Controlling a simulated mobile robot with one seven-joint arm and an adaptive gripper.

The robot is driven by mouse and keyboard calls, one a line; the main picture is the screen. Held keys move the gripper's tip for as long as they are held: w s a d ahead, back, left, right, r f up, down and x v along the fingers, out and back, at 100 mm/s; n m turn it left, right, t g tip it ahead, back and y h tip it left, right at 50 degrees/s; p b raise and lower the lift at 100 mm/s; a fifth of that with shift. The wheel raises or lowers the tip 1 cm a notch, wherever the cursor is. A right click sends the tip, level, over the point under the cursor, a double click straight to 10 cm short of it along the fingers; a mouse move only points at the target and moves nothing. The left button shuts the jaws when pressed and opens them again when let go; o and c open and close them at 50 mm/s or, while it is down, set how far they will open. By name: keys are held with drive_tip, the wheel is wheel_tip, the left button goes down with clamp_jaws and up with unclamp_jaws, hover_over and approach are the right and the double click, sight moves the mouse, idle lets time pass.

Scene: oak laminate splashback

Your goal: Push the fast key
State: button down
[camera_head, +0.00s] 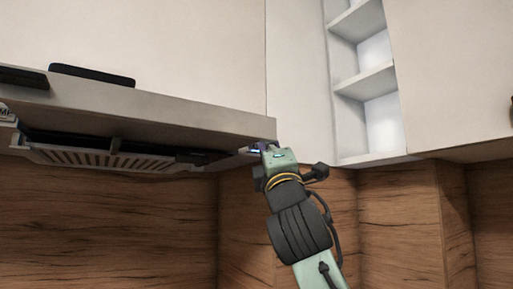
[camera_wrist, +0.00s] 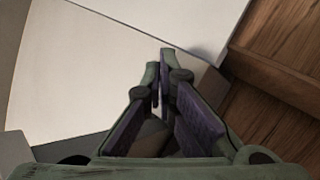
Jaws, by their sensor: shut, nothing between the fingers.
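I cannot make out the fast key in either view. A range hood (camera_head: 160,112) with a pale front edge and a slatted underside (camera_head: 100,157) fills the left of the head view. My gripper (camera_head: 256,149) is raised at the right end of the hood, close to its lower corner; I cannot tell whether it touches. My arm hides part of that area. In the wrist view my gripper (camera_wrist: 160,66) has its fingers together and holds nothing. Pale panels lie beyond the fingertips there.
Dark bars (camera_head: 92,75) sit on the pale face above the hood edge. Open white shelves (camera_head: 365,84) and pale cabinet doors are to the right. A wood-grain splashback (camera_head: 110,220) runs below. The space below the cabinets right of my arm looks clear.

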drive_tip(key=s+d, duration=0.3)
drive_tip(key=s, duration=0.2)
drive_tip(key=shift+d+b, duration=0.3)
drive_tip(key=shift+b, duration=0.1)
idle(0.5)
